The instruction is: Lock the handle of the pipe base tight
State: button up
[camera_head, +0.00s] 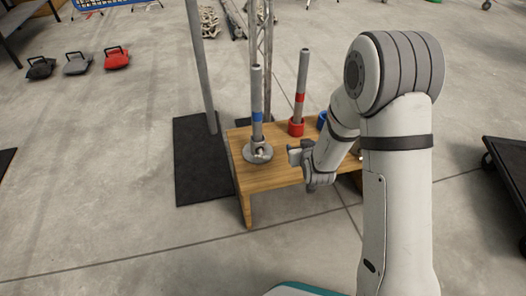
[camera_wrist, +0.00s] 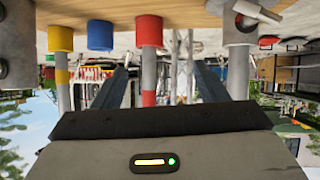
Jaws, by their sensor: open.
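The pipe base (camera_head: 257,154) is a round grey flange on the wooden table's left part. A grey pipe with a blue band (camera_head: 257,108) stands upright in it. Its small pale handle (camera_head: 260,153) shows at the front of the base; whether it is locked I cannot tell. In the upside-down wrist view the base (camera_wrist: 237,32) is at the upper right, with the handle (camera_wrist: 257,12) sticking out to the right. My gripper (camera_head: 294,156) is just right of the base, apart from it. Its two fingers are open and empty in the wrist view (camera_wrist: 162,72).
On the wooden table (camera_head: 275,178) stand a red socket (camera_head: 296,127) with a red-banded pipe and a blue socket (camera_head: 321,120), partly behind my arm. A yellow socket (camera_wrist: 60,38) shows in the wrist view. Floor in front is clear.

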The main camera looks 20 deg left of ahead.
aim_at(263, 158)
jog(key=shift+n+t+y, duration=0.7)
jog(key=shift+t+y, duration=0.1)
jog(key=shift+t, duration=0.1)
jog(key=a+f, duration=0.3)
jog(key=s+a+f, duration=0.1)
jog(key=a+f, duration=0.1)
jog(key=shift+a, duration=0.2)
jog(key=s+a+f+t+y, duration=0.1)
jog(key=s+a+f, duration=0.1)
jog(key=s+a+f+n+t+y, duration=0.1)
jog(key=s+a+f+y, duration=0.1)
jog(key=shift+s+a+f+n, duration=0.15)
jog(key=shift+a+n, duration=0.1)
jog(key=shift+n, duration=0.05)
jog(key=shift+a, duration=0.15)
jog(key=b+x, duration=0.2)
jog(key=x, duration=0.4)
jog(key=shift+b, duration=0.4)
jog(key=shift+w+a, duration=0.3)
jog(key=shift+w, duration=0.4)
jog(key=shift+c, duration=0.6)
jog(key=c, duration=0.9)
jog(key=o, duration=1)
